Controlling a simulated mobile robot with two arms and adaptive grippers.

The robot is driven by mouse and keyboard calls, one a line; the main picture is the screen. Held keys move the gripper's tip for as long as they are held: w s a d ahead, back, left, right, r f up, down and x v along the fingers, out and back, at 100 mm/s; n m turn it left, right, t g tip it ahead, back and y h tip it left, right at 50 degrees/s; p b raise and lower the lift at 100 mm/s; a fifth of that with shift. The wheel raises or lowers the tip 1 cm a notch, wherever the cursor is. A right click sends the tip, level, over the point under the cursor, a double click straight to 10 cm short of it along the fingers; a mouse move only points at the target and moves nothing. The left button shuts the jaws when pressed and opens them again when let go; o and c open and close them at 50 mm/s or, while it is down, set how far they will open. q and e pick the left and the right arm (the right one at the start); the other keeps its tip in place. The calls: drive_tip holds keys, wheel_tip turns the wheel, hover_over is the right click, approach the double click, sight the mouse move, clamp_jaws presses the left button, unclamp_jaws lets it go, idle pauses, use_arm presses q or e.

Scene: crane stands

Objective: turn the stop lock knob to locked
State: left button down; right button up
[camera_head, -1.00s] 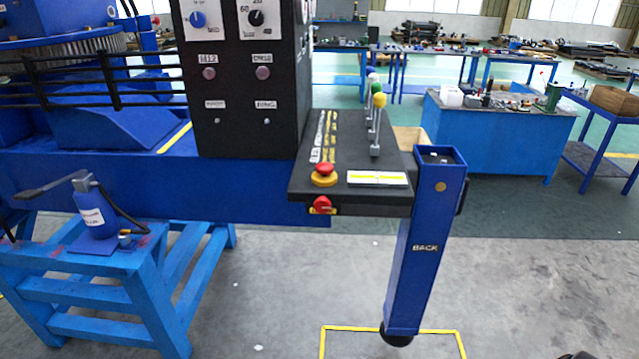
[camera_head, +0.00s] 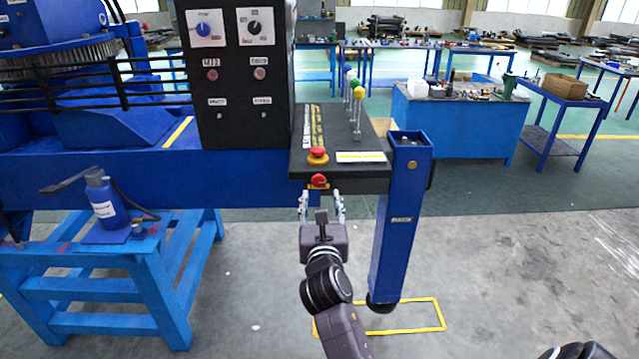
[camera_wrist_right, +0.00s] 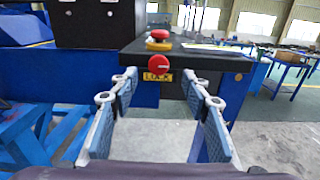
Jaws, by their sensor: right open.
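The stop lock knob (camera_head: 318,181) is a small red knob on the front face of the black console (camera_head: 362,180), below the top edge. In the right wrist view the knob (camera_wrist_right: 158,63) shows as a round red cap above a yellow label (camera_wrist_right: 157,76) that reads like "LOCK". My right gripper (camera_head: 321,196) is open, its two fingers pointing at the console front. In the right wrist view the gripper (camera_wrist_right: 160,78) has its fingertips left and right of the knob in the picture, with nothing between them; contact cannot be told. My left gripper is not in view.
A red mushroom button (camera_head: 318,154) on a yellow base sits on the console top just above the knob. Levers (camera_head: 357,115) with coloured balls stand behind. A blue leg post (camera_head: 400,225) stands to the right, and a blue stand (camera_head: 100,270) to the left.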

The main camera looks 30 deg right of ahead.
sight(319, 182)
drive_tip(key=p+x, duration=0.1)
drive_tip(key=x, duration=0.5)
drive_tip(key=shift+a, duration=0.15)
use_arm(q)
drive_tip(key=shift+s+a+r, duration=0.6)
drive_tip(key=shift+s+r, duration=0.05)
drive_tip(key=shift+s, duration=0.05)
use_arm(e)
drive_tip(key=shift+w+d, duration=0.25)
drive_tip(key=shift+w, duration=0.15)
drive_tip(key=c, duration=1.1)
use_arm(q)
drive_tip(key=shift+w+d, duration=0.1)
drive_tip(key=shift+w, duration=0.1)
